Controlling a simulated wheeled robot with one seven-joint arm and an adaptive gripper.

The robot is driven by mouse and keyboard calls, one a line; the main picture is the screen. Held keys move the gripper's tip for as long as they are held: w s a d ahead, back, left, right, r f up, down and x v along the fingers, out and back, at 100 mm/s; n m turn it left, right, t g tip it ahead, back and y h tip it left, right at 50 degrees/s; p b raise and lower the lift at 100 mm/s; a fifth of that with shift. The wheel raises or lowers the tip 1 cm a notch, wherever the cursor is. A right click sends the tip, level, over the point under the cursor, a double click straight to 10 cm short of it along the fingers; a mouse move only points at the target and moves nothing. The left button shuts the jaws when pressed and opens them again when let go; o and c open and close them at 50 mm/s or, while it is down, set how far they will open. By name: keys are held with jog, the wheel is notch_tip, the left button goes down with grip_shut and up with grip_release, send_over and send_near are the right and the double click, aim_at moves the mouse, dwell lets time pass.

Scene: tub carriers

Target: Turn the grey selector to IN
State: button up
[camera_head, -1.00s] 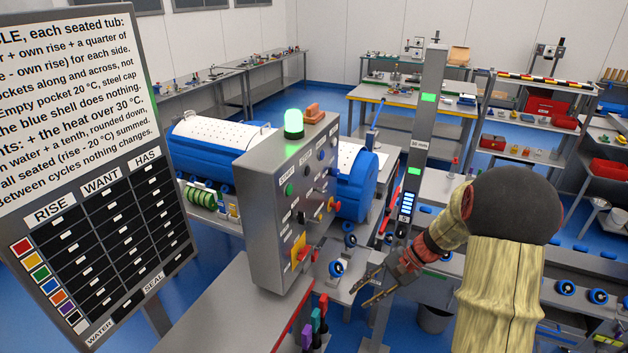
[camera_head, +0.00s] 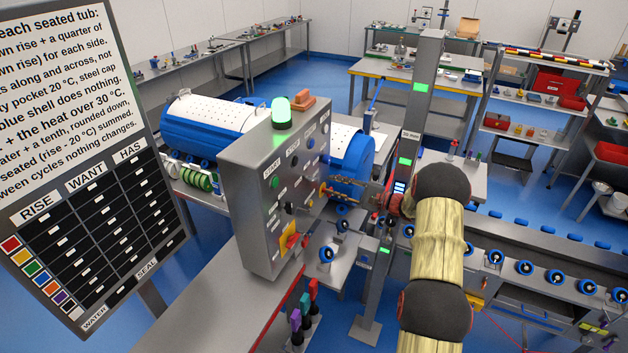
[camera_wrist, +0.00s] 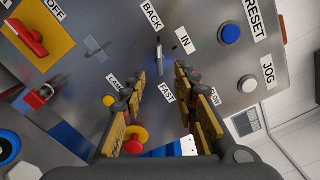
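The grey selector (camera_wrist: 159,55) is a thin grey lever on the grey panel in the wrist view. The BACK label (camera_wrist: 151,15) is above it and the IN label (camera_wrist: 184,40) is to its upper right. The lever stands nearly upright in the picture, its upper end nearer BACK; its exact setting is hard to tell. My gripper (camera_wrist: 160,82) is open, with its yellow and dark fingers apart on either side of the space below the lever. Nothing is between them. In the head view my gripper (camera_head: 329,190) is close to the panel's right side; the selector is too small to pick out there.
The control panel (camera_head: 258,225) carries a lit green lamp (camera_head: 281,113). In the wrist view a blue RESET button (camera_wrist: 229,34), a JOG button (camera_wrist: 247,84), a red-and-yellow knob (camera_wrist: 135,137) and a red switch (camera_wrist: 27,38) surround the selector. A grey post (camera_head: 410,140) stands right of the panel.

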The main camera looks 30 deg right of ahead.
aim_at(315, 180)
jog(key=p+x, duration=0.1)
jog(key=x, duration=0.6)
jog(key=shift+w+a, duration=0.15)
jog(key=shift+c, duration=0.4)
grip_shut()
jog(key=shift+f, duration=0.1)
